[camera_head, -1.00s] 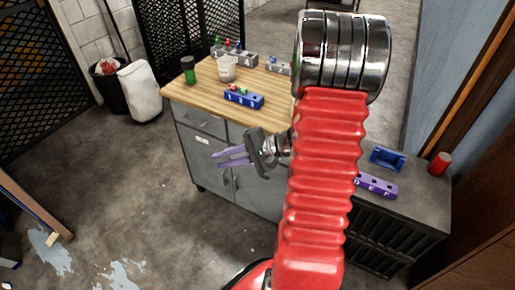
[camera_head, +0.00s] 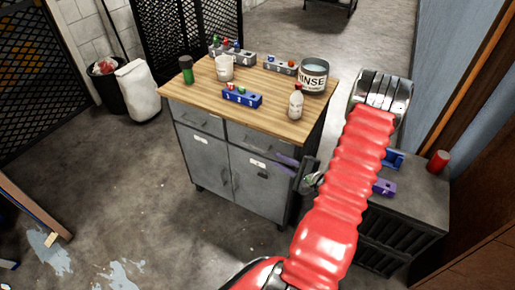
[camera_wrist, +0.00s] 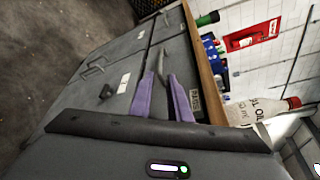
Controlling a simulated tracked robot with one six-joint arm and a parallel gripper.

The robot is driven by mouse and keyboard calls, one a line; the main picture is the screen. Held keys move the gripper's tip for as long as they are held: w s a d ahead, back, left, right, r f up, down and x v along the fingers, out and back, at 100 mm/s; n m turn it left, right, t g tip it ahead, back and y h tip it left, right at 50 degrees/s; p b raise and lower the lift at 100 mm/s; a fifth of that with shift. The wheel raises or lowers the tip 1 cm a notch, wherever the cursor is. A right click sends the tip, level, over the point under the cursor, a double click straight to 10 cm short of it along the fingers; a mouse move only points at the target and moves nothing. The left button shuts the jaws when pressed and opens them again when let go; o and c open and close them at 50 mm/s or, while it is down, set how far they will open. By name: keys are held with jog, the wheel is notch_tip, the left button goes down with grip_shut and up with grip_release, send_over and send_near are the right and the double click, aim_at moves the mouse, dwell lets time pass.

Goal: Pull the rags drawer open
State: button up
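The grey cabinet (camera_head: 215,165) has two drawers side by side under its wooden top, and both look shut. The right drawer (camera_head: 262,140) shows in the wrist view with a small label (camera_wrist: 195,99), too small to read surely, so I cannot tell which drawer is the rags one. My gripper (camera_head: 287,160) is in front of the cabinet's right part. In the wrist view its purple fingers (camera_wrist: 160,77) are apart, with a drawer handle (camera_wrist: 162,62) showing just beyond the tips. Nothing is seen held.
On the top stand a rinse bucket (camera_head: 313,76), a white bottle (camera_head: 296,103), a white cup (camera_head: 225,68), a green-based jar (camera_head: 186,70) and a blue block (camera_head: 242,97). A dark low cabinet (camera_head: 420,190) stands at right.

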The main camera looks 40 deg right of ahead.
aim_at(260, 149)
jog(key=shift+w, duration=0.15)
jog(key=x, duration=1.3)
jog(key=shift+w+a+f, duration=0.15)
jog(key=shift+w, duration=0.15)
grip_shut()
